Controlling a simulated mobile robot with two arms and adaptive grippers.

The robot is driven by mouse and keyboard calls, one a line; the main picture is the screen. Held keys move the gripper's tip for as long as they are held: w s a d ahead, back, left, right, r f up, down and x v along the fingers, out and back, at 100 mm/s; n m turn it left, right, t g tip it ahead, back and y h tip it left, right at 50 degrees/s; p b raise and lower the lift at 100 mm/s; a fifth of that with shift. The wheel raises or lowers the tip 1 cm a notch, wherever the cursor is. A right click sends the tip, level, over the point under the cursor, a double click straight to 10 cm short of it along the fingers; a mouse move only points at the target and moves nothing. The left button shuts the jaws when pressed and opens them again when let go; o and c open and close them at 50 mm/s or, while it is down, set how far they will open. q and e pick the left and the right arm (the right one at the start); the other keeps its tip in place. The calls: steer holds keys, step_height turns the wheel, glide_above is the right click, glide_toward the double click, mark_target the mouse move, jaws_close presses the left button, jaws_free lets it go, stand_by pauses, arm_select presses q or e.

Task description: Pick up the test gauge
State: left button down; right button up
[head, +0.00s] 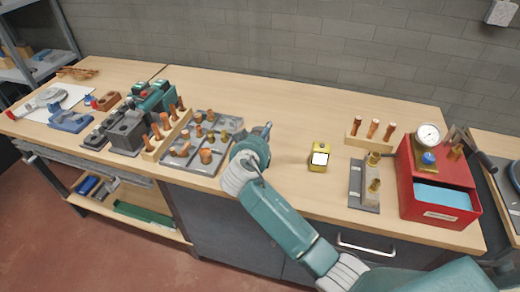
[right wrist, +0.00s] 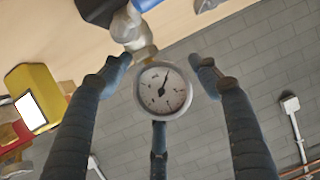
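The test gauge (right wrist: 163,91), a round silver dial with a white face and dark needle, shows between the fingers of my right gripper (right wrist: 160,62) in the right wrist view. A brass stem joins it to a silver metal fitting (right wrist: 128,28). The side fingers are spread around the dial, with a gap visible on the left, and a third finger is below it in the picture. In the head view my right gripper (head: 262,138) is over the bench beside the grey fittings tray, and this gauge cannot be made out there. My left gripper is out of view.
The grey tray (head: 222,122) with copper fittings is left of my gripper. A yellow meter (head: 319,157) stands to its right. Farther right, a red box (head: 440,205) carries another dial gauge (head: 428,135). Bare bench (head: 285,110) lies behind.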

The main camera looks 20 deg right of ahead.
steer(key=shift+f, duration=0.1)
jaws_close()
steer(key=shift+s+a, duration=0.1)
